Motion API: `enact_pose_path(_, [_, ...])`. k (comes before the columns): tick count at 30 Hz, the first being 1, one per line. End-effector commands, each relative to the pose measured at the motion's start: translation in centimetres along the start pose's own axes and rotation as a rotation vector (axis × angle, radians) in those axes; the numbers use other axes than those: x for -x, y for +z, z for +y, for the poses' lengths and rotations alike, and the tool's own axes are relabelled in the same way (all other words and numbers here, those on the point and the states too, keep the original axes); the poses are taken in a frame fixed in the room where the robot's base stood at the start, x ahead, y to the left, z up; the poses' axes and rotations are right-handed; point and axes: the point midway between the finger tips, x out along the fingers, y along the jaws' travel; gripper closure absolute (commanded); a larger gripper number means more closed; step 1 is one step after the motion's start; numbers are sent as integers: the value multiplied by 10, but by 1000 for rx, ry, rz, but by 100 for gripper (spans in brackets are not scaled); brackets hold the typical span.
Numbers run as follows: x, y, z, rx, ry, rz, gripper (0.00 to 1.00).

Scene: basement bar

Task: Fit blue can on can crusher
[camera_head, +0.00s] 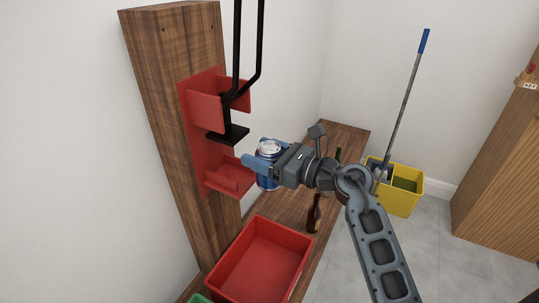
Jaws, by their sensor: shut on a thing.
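The blue can (267,184) has a silver top and stands roughly upright in my gripper (262,160). My gripper is shut on it, and its fingers hide part of the can's side. The can is just right of the red can crusher (188,130), near its lower red seat (228,178), and looks apart from it. The crusher is fixed to a tall wooden post. Its black pressing plate (229,134) is raised above the seat, with black lever bars running up. Depth between can and seat is hard to tell.
A red bin (258,262) stands on the wooden bench (283,210) below. A brown bottle (314,214) stands near the bin, and a green bottle (338,156) is partly hidden behind my arm. A yellow mop bucket (401,199) is on the floor at right.

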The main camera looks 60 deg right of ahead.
Motion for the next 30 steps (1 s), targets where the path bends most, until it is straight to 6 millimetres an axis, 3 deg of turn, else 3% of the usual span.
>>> enact_pose_path(30, [-64,-9,2,1,0,0,48])
